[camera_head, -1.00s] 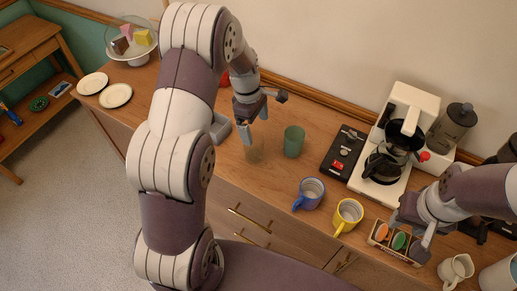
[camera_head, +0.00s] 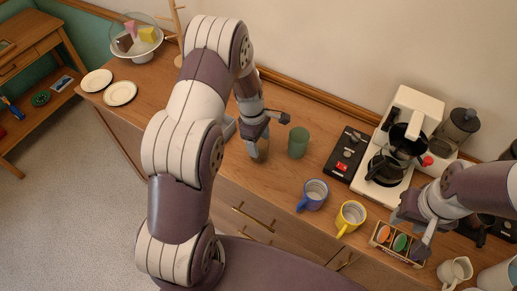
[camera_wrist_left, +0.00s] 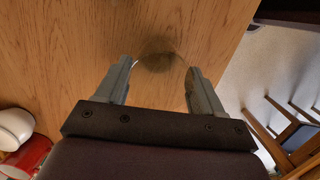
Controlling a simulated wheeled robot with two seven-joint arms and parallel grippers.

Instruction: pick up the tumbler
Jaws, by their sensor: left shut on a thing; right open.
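The tumbler is a clear, see-through glass (camera_head: 261,155) near the front edge of the wooden cabinet top, left of a green cup (camera_head: 298,142). My left gripper (camera_head: 257,143) is shut on it from above, with a finger on either side. In the left wrist view my left gripper (camera_wrist_left: 158,92) shows its two fingers apart, with the faint round outline of the tumbler (camera_wrist_left: 159,58) between them. I cannot tell whether the tumbler is off the surface. My right gripper (camera_head: 420,236) is open, beside a small box of coloured pods (camera_head: 397,243).
A blue mug (camera_head: 313,194) and a yellow mug (camera_head: 350,216) stand to the right. Behind them are a black scale-like device (camera_head: 345,155) and a coffee maker (camera_head: 399,145). Two white plates (camera_head: 120,93) and a bowl (camera_head: 139,47) are at the left end.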

